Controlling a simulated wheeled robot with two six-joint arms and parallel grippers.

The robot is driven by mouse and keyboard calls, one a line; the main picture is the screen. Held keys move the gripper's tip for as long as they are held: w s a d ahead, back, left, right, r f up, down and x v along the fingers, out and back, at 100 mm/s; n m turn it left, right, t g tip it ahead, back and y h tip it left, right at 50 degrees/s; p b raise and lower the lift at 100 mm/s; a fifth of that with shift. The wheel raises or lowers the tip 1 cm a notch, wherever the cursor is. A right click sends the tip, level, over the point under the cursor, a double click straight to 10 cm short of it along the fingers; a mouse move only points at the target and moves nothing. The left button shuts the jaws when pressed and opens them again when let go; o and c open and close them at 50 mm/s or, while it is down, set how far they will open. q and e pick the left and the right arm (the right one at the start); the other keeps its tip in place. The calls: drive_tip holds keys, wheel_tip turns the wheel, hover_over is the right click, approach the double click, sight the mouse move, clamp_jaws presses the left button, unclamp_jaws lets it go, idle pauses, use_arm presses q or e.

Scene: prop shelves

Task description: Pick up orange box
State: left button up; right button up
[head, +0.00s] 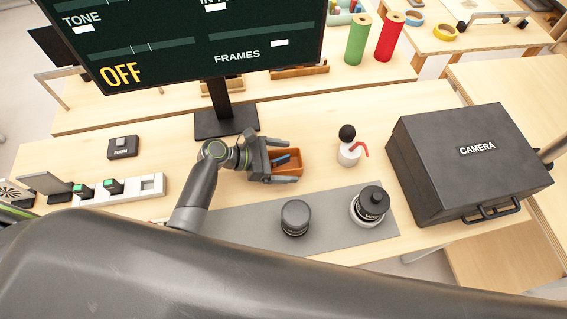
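A small open orange box (293,168) sits on the light wooden bench, just in front of the monitor's foot. A blue item (283,159) lies inside it. My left gripper (281,161) reaches in from the left, with its fingers spread on the far and near sides of the box. I cannot tell whether either finger touches it. Part of the box's left side is hidden by the gripper. My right gripper is not in view.
The monitor stand (226,122) is close behind my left gripper. A grey mat (335,212) with two dark lens-like cylinders lies nearer. A black CAMERA case (445,172) fills the right.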

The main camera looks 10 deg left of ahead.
use_arm(q)
drive_tip(key=c, duration=1.1)
